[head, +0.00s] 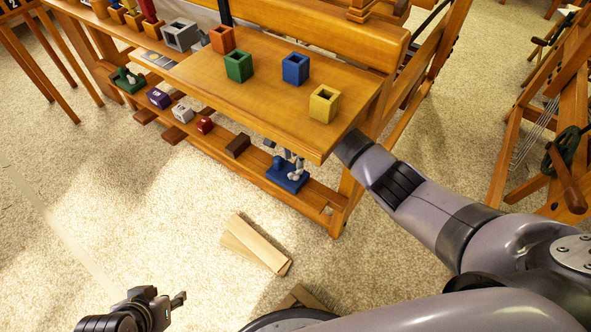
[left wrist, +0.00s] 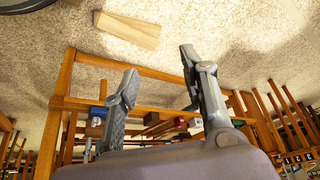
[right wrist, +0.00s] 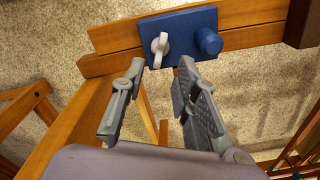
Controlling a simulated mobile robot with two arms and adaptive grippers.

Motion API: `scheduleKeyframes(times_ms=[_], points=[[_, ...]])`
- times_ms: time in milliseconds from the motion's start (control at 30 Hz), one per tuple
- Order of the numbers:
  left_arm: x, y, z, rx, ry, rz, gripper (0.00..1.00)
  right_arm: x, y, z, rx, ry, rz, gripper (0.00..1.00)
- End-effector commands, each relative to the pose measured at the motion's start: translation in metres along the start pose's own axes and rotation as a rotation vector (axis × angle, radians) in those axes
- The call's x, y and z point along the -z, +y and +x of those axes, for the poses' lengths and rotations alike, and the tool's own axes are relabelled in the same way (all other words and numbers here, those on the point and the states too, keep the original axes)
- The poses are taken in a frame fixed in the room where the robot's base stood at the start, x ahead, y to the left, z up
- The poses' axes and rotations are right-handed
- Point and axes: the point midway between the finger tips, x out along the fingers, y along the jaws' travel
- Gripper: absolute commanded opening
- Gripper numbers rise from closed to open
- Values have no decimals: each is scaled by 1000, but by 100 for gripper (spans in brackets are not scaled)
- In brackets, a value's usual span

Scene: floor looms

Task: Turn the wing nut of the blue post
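The blue post's base (head: 286,178) sits on the lower shelf of the loom bench, under the tabletop's front corner. In the right wrist view it is a blue plate (right wrist: 182,22) with a pale grey wing nut (right wrist: 160,46) and a round blue knob (right wrist: 208,41). My right gripper (right wrist: 161,66) is open; the wing nut lies just beyond and between its fingertips, apparently ungripped. In the head view my right gripper (head: 292,158) is partly hidden by the tabletop. My left gripper (head: 178,302) is open and empty over the carpet; its spread fingers (left wrist: 160,62) show in the left wrist view.
The wooden tabletop (head: 215,78) carries orange, green, blue and yellow boxes and overhangs my right forearm. The lower shelf (head: 222,135) holds several other small fixtures left of the blue base. Loose planks (head: 252,245) lie on the carpet. Another loom stands right.

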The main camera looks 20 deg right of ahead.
Motion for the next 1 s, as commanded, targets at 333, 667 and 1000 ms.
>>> scheduleKeyframes(times_ms=[333,667,1000], points=[[69,9,5,-17,320,9,40,0,0,34,1,1,-3,28],[128,17,-12,-35,618,13,40,0,0,60,1,0,-3,28],[151,21,-26,-43,748,14,40,0,0,69,2,0,-3,28]])
